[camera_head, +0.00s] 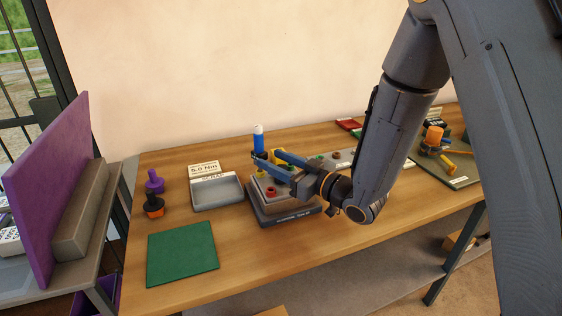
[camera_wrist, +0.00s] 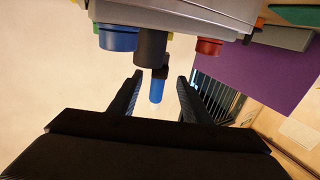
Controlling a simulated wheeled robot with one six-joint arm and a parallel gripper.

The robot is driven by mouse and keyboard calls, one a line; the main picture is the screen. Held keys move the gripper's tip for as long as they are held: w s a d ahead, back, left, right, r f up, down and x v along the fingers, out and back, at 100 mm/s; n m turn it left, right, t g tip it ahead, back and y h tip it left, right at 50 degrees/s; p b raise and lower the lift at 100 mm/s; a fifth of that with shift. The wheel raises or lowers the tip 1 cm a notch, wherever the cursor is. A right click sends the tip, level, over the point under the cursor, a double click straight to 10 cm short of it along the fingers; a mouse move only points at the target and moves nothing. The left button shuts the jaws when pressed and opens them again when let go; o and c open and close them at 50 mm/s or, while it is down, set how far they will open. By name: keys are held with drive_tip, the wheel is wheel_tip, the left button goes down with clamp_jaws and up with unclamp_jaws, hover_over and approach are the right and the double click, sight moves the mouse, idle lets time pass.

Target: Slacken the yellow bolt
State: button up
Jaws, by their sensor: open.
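A grey block fixture (camera_head: 288,215) stands on the wooden table, with coloured round heads on top. An upright blue tool (camera_head: 258,141) with a white end stands at the fixture's far left. My gripper (camera_head: 262,157) is open at that tool's lower part. In the wrist view the blue tool (camera_wrist: 156,88) lies between the spread fingers of my gripper (camera_wrist: 159,82), with a gap on each side. A black cylinder (camera_wrist: 150,47) adjoins it. Only yellow slivers show there.
A blue head (camera_wrist: 118,38) and a red head (camera_wrist: 208,47) flank the black cylinder. A grey tray (camera_head: 218,206) and green mat (camera_head: 182,268) lie left of the fixture.

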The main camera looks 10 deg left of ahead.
sight(265, 156)
drive_tip(key=shift+p+x, duration=0.8)
drive_tip(key=shift+x, duration=2.35)
drive_tip(key=shift+w, duration=0.1)
drive_tip(key=shift+c, duration=0.2)
clamp_jaws()
